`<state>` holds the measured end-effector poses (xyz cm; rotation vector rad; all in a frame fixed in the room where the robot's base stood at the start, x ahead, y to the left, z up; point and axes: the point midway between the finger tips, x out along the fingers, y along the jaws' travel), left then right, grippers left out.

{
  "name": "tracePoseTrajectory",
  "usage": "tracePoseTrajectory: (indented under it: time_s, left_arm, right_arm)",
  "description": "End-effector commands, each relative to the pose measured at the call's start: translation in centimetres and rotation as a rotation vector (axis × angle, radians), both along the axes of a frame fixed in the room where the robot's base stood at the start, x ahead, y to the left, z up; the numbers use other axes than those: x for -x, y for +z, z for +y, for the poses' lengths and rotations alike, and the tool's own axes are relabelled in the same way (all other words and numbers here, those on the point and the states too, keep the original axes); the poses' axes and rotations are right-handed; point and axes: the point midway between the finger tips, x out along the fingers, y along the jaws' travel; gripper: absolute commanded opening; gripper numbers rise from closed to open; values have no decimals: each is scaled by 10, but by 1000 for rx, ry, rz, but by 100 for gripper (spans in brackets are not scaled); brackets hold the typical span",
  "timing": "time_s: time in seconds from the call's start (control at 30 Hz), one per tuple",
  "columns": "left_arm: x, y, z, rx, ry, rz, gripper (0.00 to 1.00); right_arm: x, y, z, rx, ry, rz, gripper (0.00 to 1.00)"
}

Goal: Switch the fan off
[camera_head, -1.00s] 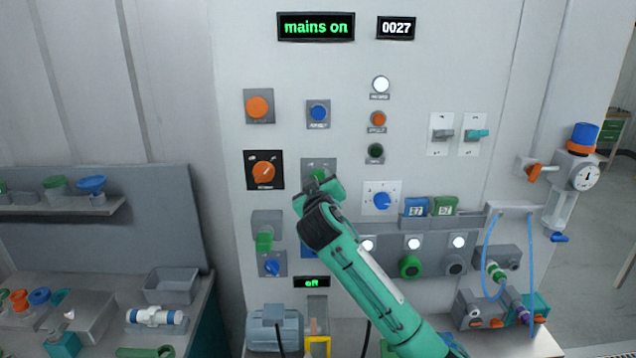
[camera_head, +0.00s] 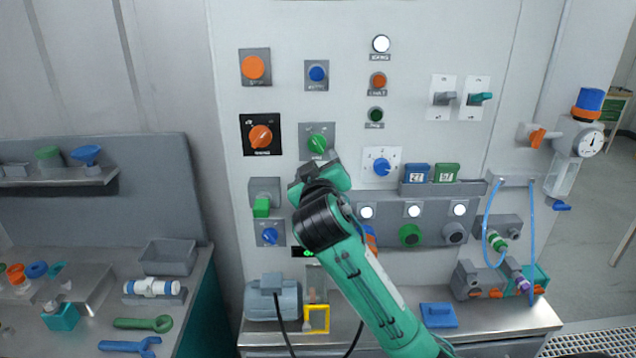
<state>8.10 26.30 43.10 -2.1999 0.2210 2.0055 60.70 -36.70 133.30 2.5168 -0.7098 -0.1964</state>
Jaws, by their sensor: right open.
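The upright panel (camera_head: 420,60) carries several knobs, switches and buttons; their labels are too small to read, so I cannot tell which one is the fan's. A green rotary knob (camera_head: 317,142) on a grey plate shows just above my right gripper (camera_head: 320,172). The gripper is in front of the panel, open, with its fingers largely hidden behind its own body; I cannot tell whether it touches anything. An orange knob (camera_head: 261,136) on a black plate is to its left, a blue knob (camera_head: 382,167) to its right. My left gripper is not in view.
Two lever switches (camera_head: 444,98) (camera_head: 479,98) are at the upper right. A green block-shaped handle (camera_head: 261,207) and a blue knob (camera_head: 269,236) are left of my arm. A small display (camera_head: 303,252) is partly covered. A grey-blue motor-like unit (camera_head: 272,300) stands on the bench.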

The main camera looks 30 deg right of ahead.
Motion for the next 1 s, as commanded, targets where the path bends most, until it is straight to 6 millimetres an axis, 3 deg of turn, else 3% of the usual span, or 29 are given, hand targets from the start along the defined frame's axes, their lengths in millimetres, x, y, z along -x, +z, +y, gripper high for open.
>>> tracePoseTrajectory:
  time_s: [0.1, 0.3, 0.83, 0.93, 1.0]
  left_arm:
    - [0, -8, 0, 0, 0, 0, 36]
    - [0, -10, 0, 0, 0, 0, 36]
    - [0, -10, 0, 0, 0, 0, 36]
    - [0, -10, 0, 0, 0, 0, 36]
    - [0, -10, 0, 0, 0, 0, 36]
  right_arm:
    - [15, -2, 10, -2, 2, -1, 62]
    - [27, 0, 17, 0, -1, 1, 62]
    - [28, 0, 17, -1, 0, 1, 62]
    - [28, -12, 19, -10, 9, 24, 62]
    - [30, -32, 23, -28, 25, 65, 62]
